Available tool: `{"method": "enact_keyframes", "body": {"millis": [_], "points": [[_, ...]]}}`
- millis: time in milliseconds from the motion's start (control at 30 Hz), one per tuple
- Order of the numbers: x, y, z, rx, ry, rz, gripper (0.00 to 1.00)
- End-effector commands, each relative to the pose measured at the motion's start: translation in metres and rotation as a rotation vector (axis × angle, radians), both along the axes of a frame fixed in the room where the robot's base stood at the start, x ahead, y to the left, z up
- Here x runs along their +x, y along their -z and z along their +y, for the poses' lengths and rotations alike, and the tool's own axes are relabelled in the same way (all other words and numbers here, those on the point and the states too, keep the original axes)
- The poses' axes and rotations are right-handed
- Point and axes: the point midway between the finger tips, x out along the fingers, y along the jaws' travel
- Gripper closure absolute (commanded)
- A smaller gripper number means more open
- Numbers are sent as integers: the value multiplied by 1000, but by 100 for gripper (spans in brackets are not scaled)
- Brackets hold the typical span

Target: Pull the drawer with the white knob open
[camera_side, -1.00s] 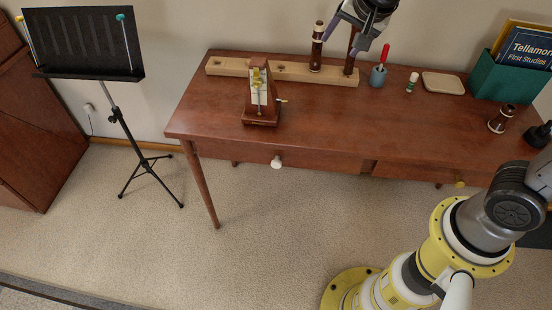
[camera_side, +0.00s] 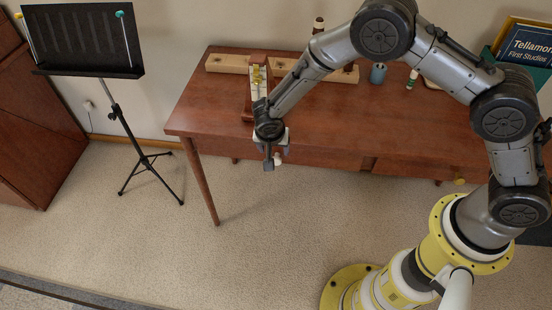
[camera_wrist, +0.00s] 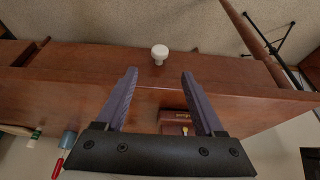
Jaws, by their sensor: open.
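The white knob (camera_wrist: 160,52) is on the front of a closed brown drawer below the desk top. It lies beyond my fingertips in the wrist view, roughly in line with the gap between them. In the side view the knob (camera_side: 278,160) is partly hidden by my gripper (camera_side: 272,157), which hangs at the desk's front edge. My gripper (camera_wrist: 157,75) is open, with nothing between its two fingers in the wrist view. I cannot tell whether a finger touches the knob. The drawer front (camera_side: 325,158) sits flush with the desk.
A second drawer with a yellow knob (camera_side: 459,181) is at the right. A metronome (camera_side: 257,88) stands on the desk (camera_side: 215,110) close behind my gripper. A wooden rack (camera_side: 228,63), a cup (camera_side: 378,73) and a glue stick (camera_side: 412,79) stand farther back. The carpet in front is clear.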

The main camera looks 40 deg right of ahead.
Motion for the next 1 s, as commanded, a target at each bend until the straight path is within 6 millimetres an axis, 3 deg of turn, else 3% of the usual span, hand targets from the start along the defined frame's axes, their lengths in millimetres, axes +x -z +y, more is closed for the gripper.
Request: {"method": "enact_keyframes", "body": {"millis": [300, 500, 700, 1000], "points": [[17, 60, -18, -2, 2, 3, 30], [25, 86, -26, -1, 2, 1, 30], [29, 98, -29, 1, 0, -1, 30], [30, 99, -30, 1, 1, -1, 30]]}}
